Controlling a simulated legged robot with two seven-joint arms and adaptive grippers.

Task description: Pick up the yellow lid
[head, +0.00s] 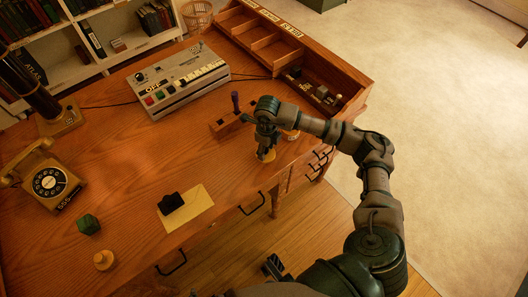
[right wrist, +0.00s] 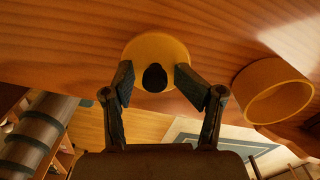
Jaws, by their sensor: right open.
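The yellow lid (right wrist: 157,44) is a round disc with a dark knob, lying on the wooden desk near its front edge. In the right wrist view the knob stands between the two fingers of my right gripper (right wrist: 157,82). The fingers are open, one on each side of the knob, with gaps to it. In the head view my right gripper (head: 265,143) points down over the lid (head: 268,156) and partly hides it. A yellow open round container (right wrist: 272,92) is to the right of the lid; the arm partly hides it in the head view. My left gripper is not seen.
A wooden block with an upright handle (head: 235,101) is left of my gripper. A grey button console (head: 178,78) and a wooden compartment rack (head: 275,48) are behind. A telephone (head: 50,182), green cube (head: 88,224) and dark object on paper (head: 171,203) are left.

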